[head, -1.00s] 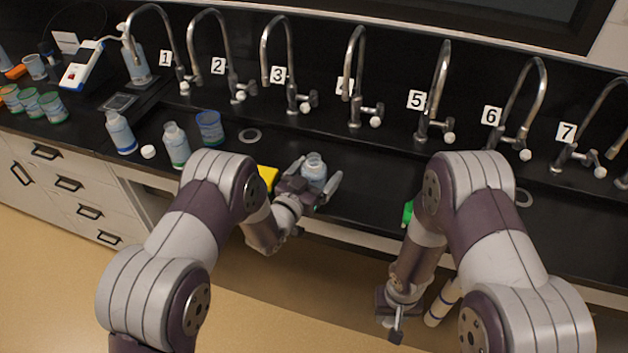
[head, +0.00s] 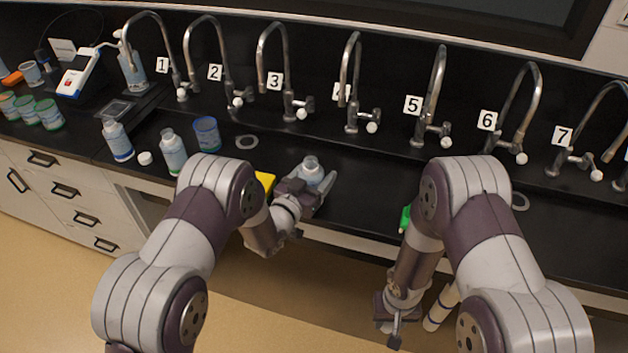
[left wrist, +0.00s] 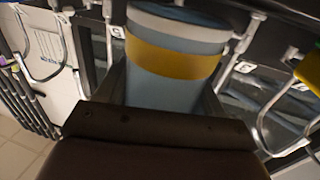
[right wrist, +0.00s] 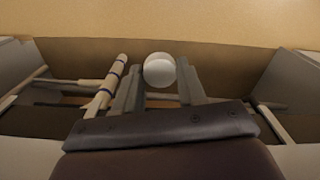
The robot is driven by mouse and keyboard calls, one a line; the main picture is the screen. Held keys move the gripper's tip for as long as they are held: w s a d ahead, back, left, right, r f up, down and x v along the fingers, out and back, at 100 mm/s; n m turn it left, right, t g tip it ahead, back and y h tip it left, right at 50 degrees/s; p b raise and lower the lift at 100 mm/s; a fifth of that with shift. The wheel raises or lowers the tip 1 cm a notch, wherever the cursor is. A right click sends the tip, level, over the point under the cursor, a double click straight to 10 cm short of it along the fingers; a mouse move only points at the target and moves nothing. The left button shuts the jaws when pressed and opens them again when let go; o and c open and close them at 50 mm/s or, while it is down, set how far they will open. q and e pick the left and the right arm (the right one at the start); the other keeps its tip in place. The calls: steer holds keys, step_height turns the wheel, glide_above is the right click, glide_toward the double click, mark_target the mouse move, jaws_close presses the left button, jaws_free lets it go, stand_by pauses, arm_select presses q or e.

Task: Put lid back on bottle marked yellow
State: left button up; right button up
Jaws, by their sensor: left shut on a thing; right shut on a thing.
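My left gripper (head: 316,187) is shut on a bottle (head: 310,167) with an open-looking, pale neck, held upright or nearly so at the counter's front edge. In the left wrist view this bottle (left wrist: 170,90) fills the space between the fingers and carries a wide yellow band. My right gripper (head: 392,318) is low, in front of the counter and well to the right of the bottle. In the right wrist view it is shut on a round white lid (right wrist: 160,70), held between the fingertips. In the head view the lid is hidden.
A yellow block (head: 265,180) is partly behind my left arm, and a green thing (head: 405,218) is beside my right arm. Two bottles (head: 118,139) (head: 173,152), a white cap (head: 145,158) and a blue cup (head: 207,134) stand at left. Numbered taps line the back.

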arm_select(q)
step_height(320, 180, up, 9)
steer(key=shift+r+b, duration=0.15)
steer(key=shift+b, duration=0.25)
arm_select(e)
steer(key=shift+f, duration=0.4)
arm_select(q)
steer(key=o, duration=0.6)
steer(key=c, duration=0.9)
arm_select(e)
steer(key=shift+s, duration=0.1)
